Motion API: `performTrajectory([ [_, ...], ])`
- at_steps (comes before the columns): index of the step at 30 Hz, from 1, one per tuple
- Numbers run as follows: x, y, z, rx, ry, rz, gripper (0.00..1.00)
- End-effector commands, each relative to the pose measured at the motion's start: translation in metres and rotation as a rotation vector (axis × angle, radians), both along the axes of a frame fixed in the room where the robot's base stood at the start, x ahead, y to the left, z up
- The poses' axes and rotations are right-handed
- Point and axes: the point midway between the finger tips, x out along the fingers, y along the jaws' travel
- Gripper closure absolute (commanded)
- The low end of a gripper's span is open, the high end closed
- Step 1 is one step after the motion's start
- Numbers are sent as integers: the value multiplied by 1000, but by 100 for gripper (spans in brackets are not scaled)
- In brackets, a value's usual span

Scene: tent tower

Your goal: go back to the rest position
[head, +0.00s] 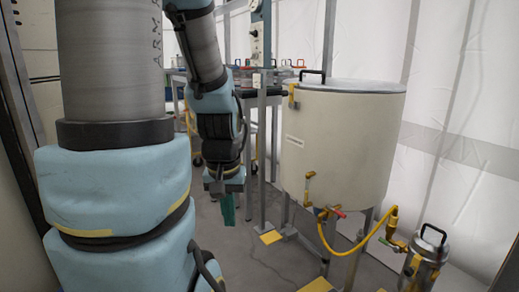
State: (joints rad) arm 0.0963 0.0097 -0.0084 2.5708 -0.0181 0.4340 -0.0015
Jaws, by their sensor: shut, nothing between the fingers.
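My gripper (228,208) hangs at the end of my arm, left of the middle of the head view, pointing down above the grey floor. Its green fingers are close together with nothing visible between them. It is apart from the large cream tank (340,145) to its right. My blue-padded arm fills the left side of the view and hides much of what is behind it.
The tank stands on metal legs with a yellow hose (345,250) looping from its valves. A small metal canister (425,258) is at the lower right. A table (262,92) with several pots is behind. White tent walls enclose the right.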

Motion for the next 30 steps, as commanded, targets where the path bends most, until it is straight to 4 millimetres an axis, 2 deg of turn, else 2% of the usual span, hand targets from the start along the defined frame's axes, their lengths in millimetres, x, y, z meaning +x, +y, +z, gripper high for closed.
performTrajectory([
  [1, 5, -1, 22, 3, -8, -8, 100],
  [8, 6, -1, 70, 4, -11, -10, 100],
  [24, 7, -1, 235, 5, -13, -11, 100],
  [30, 7, -1, 285, 6, -13, -12, 100],
])
